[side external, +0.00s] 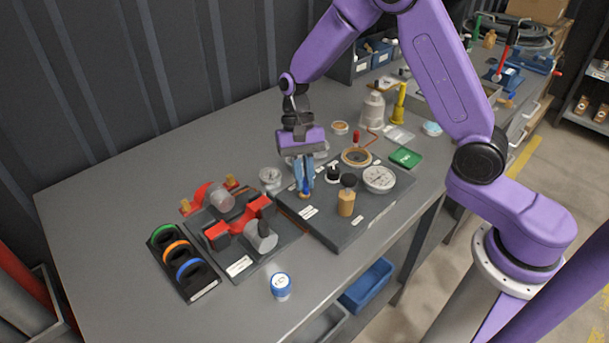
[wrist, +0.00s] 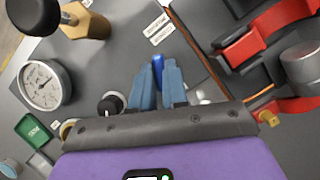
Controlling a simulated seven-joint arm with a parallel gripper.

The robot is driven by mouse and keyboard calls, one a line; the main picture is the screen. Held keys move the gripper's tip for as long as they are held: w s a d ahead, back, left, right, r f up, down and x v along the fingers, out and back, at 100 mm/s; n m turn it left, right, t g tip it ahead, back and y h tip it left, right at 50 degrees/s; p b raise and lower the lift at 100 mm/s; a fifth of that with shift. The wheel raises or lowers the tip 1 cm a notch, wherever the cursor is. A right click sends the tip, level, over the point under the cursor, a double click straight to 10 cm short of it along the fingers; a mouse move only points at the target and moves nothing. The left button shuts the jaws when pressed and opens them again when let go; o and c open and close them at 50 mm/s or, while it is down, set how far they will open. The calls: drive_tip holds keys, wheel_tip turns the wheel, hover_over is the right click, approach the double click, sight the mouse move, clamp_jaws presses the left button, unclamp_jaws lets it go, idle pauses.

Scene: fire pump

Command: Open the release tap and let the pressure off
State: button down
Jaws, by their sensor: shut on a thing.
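My gripper (side external: 305,178) points down at the dark pump test plate (side external: 345,235). In the wrist view its two blue fingers (wrist: 159,88) are close together on a small blue handle (wrist: 157,63), which looks like the release tap. The fingers hide most of the tap. A little brass shows below the fingertips in the side view. A round white pressure gauge (side external: 379,178) sits at the plate's right; it also shows in the wrist view (wrist: 45,86). Its needle is too small to read surely.
A brass fitting with a black knob (side external: 347,200) and a small black knob (side external: 334,173) stand near my gripper. A red pump part (side external: 240,222) lies on a left plate. A blue-lidded jar (side external: 280,286) stands in front. The bench's left end is clear.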

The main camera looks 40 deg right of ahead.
drive_tip(key=n+h, duration=0.1)
drive_tip(key=n, duration=0.1)
drive_tip(key=n+h, duration=0.1)
drive_tip(key=n, duration=0.2)
drive_tip(key=shift+w+a+n, duration=0.1)
drive_tip(key=shift+a+n, duration=0.05)
drive_tip(key=shift+n, duration=0.15)
idle(0.5)
drive_tip(key=c, duration=1.1)
unclamp_jaws()
drive_tip(key=shift+c, duration=0.2)
drive_tip(key=shift+r, duration=0.1)
drive_tip(key=v, duration=1.7)
drive_tip(key=shift+w+a, duration=0.2)
drive_tip(key=shift+w, duration=0.2)
drive_tip(key=s+d+f+n+t, duration=0.1)
drive_tip(key=s+n, duration=0.3)
drive_tip(key=s, duration=0.6)
drive_tip(key=s+d+f+n+t, duration=0.1)
drive_tip(key=s+d+n, duration=0.3)
drive_tip(key=s, duration=0.7)
drive_tip(key=s+d+f+n+t, duration=0.2)
drive_tip(key=s+f+n, duration=0.1)
drive_tip(key=s, duration=0.8)
drive_tip(key=shift+s+d+f+n, duration=0.15)
drive_tip(key=shift+s+f+n, duration=0.1)
drive_tip(key=shift+n, duration=0.65)
